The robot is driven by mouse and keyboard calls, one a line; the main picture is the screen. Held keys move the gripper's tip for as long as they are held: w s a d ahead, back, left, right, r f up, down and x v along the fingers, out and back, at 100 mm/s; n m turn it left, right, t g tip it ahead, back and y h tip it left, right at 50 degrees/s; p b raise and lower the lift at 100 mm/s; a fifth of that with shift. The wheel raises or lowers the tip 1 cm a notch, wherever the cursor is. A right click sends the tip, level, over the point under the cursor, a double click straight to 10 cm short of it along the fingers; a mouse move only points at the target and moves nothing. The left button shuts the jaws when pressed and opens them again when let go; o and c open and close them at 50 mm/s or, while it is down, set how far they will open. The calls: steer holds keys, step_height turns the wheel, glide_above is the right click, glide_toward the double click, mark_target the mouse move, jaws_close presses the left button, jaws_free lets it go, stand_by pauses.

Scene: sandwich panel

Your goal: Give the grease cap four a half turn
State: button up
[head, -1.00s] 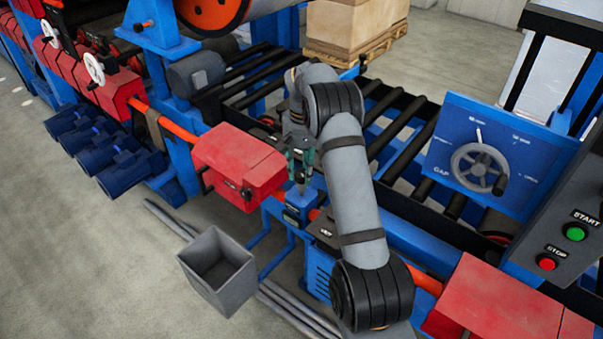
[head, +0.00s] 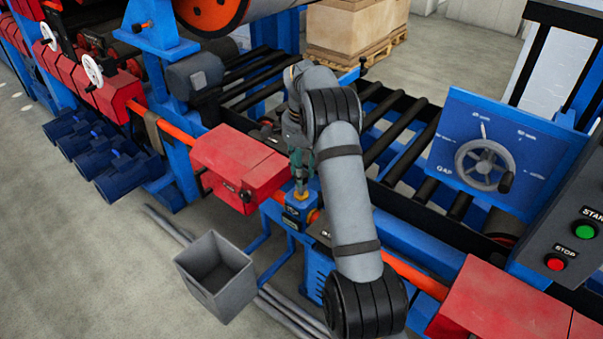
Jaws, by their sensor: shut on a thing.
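My gripper (head: 301,178) points down over a small blue block (head: 299,212) on the near side of the machine, just right of a red box cover. It is shut on the grease cap (head: 301,194), a small brass-coloured piece on top of that block. The fingers hide part of the cap, and its markings are too small to read. The view does not show which number it bears or how far it is turned.
The red cover (head: 238,160) stands close on the left. A grey open bin (head: 215,275) is on the floor in front. Black rollers (head: 400,150) lie behind my arm. A panel with a grey handwheel (head: 484,165) and START and STOP buttons (head: 556,264) are at the right.

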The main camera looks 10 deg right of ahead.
steer(key=shift+s+a+m, duration=0.1)
steer(key=shift+m, duration=0.5)
steer(key=o, duration=1.1)
steer(key=shift+o, duration=0.2)
steer(key=shift+r, duration=0.1)
step_height(320, 180, up, 12)
steer(key=shift+f, duration=0.2)
step_height(320, 180, down, 12)
steer(key=shift+r, duration=0.1)
stand_by(0.7)
